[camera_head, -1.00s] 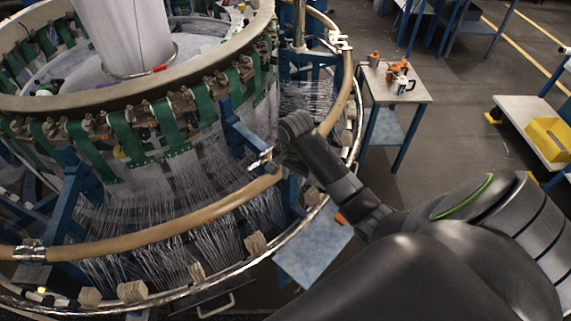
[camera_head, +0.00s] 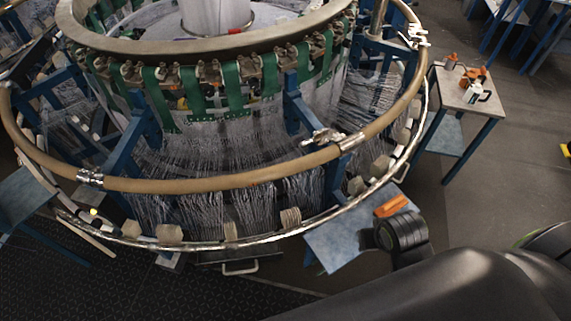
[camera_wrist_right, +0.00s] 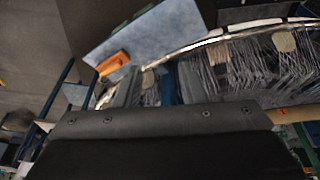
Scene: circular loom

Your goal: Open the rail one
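The tan rail (camera_head: 225,182) rings the loom in the head view. A metal joint sits on its front right stretch, with a silver latch (camera_head: 325,137) beside it, sticking inward. Another metal joint (camera_head: 90,177) sits on the left stretch, and a third metal fitting (camera_head: 416,36) at the far right. The rail looks continuous at these joints. My right arm comes in from the lower right, below and apart from the rail; its fingers are hidden in the head view. My left gripper is out of view.
A blue-grey table (camera_head: 345,238) with an orange object (camera_head: 391,206) stands by the loom's front right edge, close to my right wrist. A side table (camera_head: 470,98) holds bottles and orange tools. Dark floor (camera_head: 150,290) is free in front.

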